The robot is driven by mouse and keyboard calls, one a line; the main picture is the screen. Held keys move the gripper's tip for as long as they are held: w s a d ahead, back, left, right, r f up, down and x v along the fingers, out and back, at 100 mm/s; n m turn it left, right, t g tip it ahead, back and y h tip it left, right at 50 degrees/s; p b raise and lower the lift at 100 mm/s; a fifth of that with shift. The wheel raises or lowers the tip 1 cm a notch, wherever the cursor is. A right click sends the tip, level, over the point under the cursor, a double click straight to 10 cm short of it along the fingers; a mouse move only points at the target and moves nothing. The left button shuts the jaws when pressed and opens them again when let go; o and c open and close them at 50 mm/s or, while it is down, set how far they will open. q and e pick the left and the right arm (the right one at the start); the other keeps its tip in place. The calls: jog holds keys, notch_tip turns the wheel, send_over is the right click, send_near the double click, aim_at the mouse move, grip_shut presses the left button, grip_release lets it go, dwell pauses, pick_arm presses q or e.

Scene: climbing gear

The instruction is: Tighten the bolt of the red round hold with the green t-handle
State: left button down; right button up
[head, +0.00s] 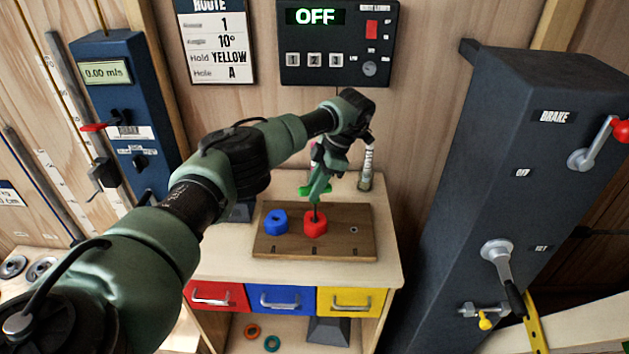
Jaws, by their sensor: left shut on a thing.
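The red round hold (315,229) sits on the brown wooden board (345,242) on the bench, in the head view. My left gripper (317,192) is above it, pointing down and shut on the green t-handle (303,190). The dark shaft of the t-handle reaches down to the middle of the red hold, where the bolt lies. The gripper hides part of the handle. The bolt itself is hidden, and I cannot tell how far the tip is seated. My right gripper is not in view.
A blue hold (276,222) sits left of the red one on the board. A pale bottle-like item (366,168) stands at the back of the bench. Red, blue and yellow drawers (344,301) are below. A tall dark brake unit (490,180) stands at the right.

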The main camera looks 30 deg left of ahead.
pick_arm(q)
jog(key=m+t+p, duration=0.1)
jog(key=m, duration=0.1)
jog(key=m+y+p, duration=0.1)
jog(key=m, duration=0.2)
jog(key=shift+a+r+t, duration=0.15)
jog(key=shift+t, duration=0.25)
jog(key=shift+f+m+t, duration=0.2)
jog(key=shift+m+t, duration=0.3)
jog(key=shift+m, duration=0.8)
jog(key=shift+r+m+t+p, duration=0.1)
jog(key=shift+m+t+p, duration=0.4)
jog(key=shift+m, duration=0.6)
jog(key=m+t, duration=0.1)
jog(key=m, duration=0.2)
jog(key=shift+m, duration=0.4)
jog(key=m+t, duration=0.1)
jog(key=m, duration=0.1)
jog(key=m+h, duration=0.1)
jog(key=m, duration=0.2)
jog(key=shift+t, duration=0.4)
